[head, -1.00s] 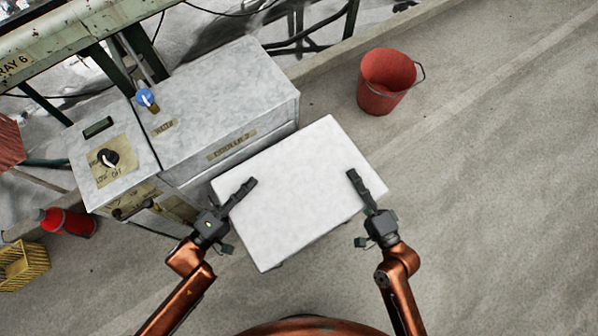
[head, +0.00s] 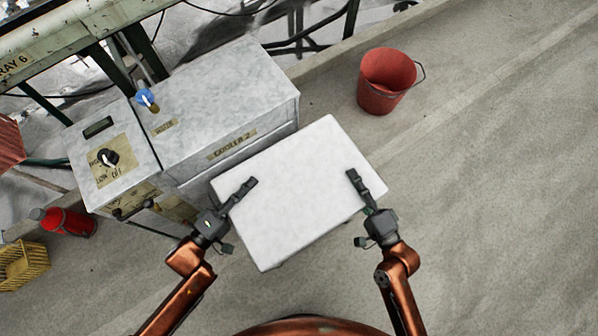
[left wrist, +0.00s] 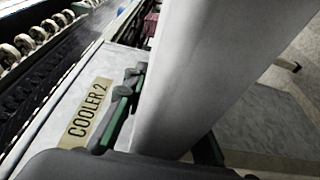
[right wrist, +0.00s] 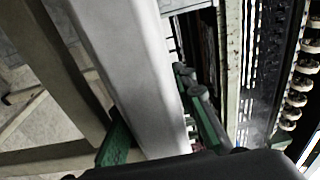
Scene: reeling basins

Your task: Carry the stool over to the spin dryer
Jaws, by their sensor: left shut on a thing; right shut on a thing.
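The stool has a pale rectangular top (head: 300,195) and is seen from above in the head view, in front of my base. My left gripper (head: 245,188) is shut on the left edge of the stool top, and my right gripper (head: 357,180) is shut on its right edge. In the left wrist view the stool's pale edge (left wrist: 190,75) passes between the fingers. In the right wrist view its edge (right wrist: 135,75) runs between the green-padded fingers, with brown legs (right wrist: 55,75) beside it. I cannot make out anything labelled as a spin dryer.
A grey cabinet marked COOLER 2 (head: 215,95) stands close behind the stool, at the upper left. A red bucket (head: 387,80) stands beyond it to the right. A red fire extinguisher (head: 68,222) and yellow crate (head: 22,264) are at far left. The floor at right is clear.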

